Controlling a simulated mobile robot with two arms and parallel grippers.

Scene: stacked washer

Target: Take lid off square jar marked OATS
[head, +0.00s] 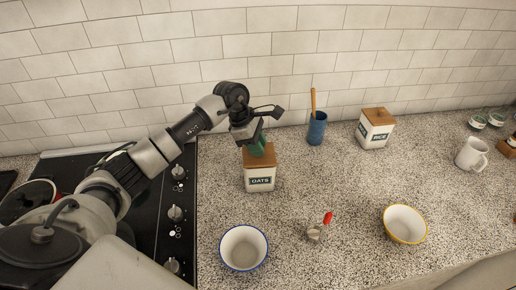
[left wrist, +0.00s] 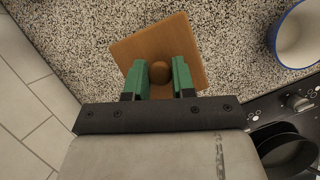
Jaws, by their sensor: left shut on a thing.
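The square white jar marked OATS (head: 261,181) stands upright on the speckled counter, right of the stove. Its square wooden lid (head: 262,160) sits on top of it. My left gripper (head: 257,148) is above the lid, with green fingers pointing down. In the left wrist view the left gripper (left wrist: 159,78) has its fingers on both sides of the round knob (left wrist: 159,72), shut on it. The lid (left wrist: 190,42) fills the space below the fingers there and hides the jar. My right gripper is not in view.
A blue-rimmed bowl (head: 243,247), a small item with a red top (head: 321,227) and a yellow-rimmed bowl (head: 404,224) are near the front. A blue cup (head: 316,128) and a second square jar (head: 375,128) stand at the back. The stove (head: 165,195) is left.

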